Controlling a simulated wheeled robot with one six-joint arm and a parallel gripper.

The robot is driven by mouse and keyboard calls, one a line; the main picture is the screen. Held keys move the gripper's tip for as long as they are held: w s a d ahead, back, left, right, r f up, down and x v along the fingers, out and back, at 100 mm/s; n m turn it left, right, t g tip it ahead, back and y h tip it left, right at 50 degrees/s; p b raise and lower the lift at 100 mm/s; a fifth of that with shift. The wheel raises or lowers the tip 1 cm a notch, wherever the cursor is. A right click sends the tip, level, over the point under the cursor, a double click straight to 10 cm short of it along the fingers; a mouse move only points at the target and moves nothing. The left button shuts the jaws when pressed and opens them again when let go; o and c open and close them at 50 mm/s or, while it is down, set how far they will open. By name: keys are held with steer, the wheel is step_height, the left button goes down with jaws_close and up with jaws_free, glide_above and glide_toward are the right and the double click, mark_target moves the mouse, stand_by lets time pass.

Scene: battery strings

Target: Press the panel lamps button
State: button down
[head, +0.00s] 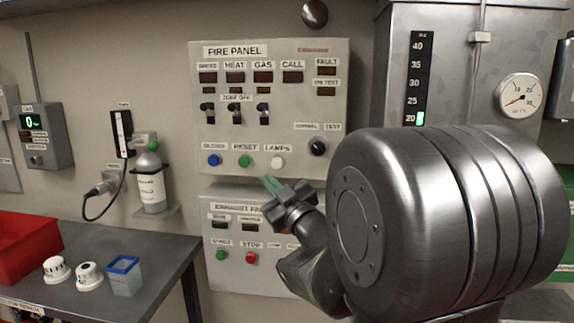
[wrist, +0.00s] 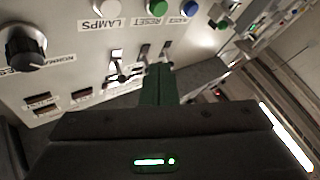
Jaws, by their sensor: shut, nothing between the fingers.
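The fire panel (head: 325,100) is a pale box on the wall with labelled lamps, switches and buttons. Its lamps button (head: 277,162) is white and round, at the right end of a row under the label LAMPS. It also shows at the top edge of the wrist view (wrist: 107,6), partly cut off. My gripper (head: 269,182) has green fingers, shut and empty. In the head view its tips appear just below and slightly left of the lamps button. In the wrist view the fingers (wrist: 158,78) point toward the panel; whether they touch it I cannot tell.
The green reset button (head: 245,161) and blue button (head: 214,160) sit left of the lamps button. A control knob (head: 317,148) is to its right. The exhaust panel (head: 215,275) is below, partly behind my arm. A table (head: 150,265) stands at left.

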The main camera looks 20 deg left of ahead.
mark_target(273, 163)
steer(key=shift+w+a+p, duration=0.3)
steer(key=shift+w+a, duration=0.05)
steer(key=shift+w, duration=1.05)
steer(key=shift+w+a+p, duration=0.35)
steer(key=shift+w+a, duration=0.05)
steer(key=shift+w, duration=1.05)
steer(key=shift+w+a+p, duration=0.3)
steer(key=shift+w+a, duration=0.05)
steer(key=shift+w, duration=1.05)
steer(key=shift+w, duration=0.1)
steer(key=shift+w+b, duration=0.3)
steer(key=shift+b, duration=0.05)
steer(key=shift+w+a, duration=0.25)
steer(key=shift+w, duration=0.45)
steer(key=shift+s+b, duration=0.15)
steer(key=shift+b, duration=0.15)
steer(key=shift+s+d+b, duration=0.25)
steer(key=shift+s+b, duration=0.3)
steer(key=shift+s, duration=0.4)
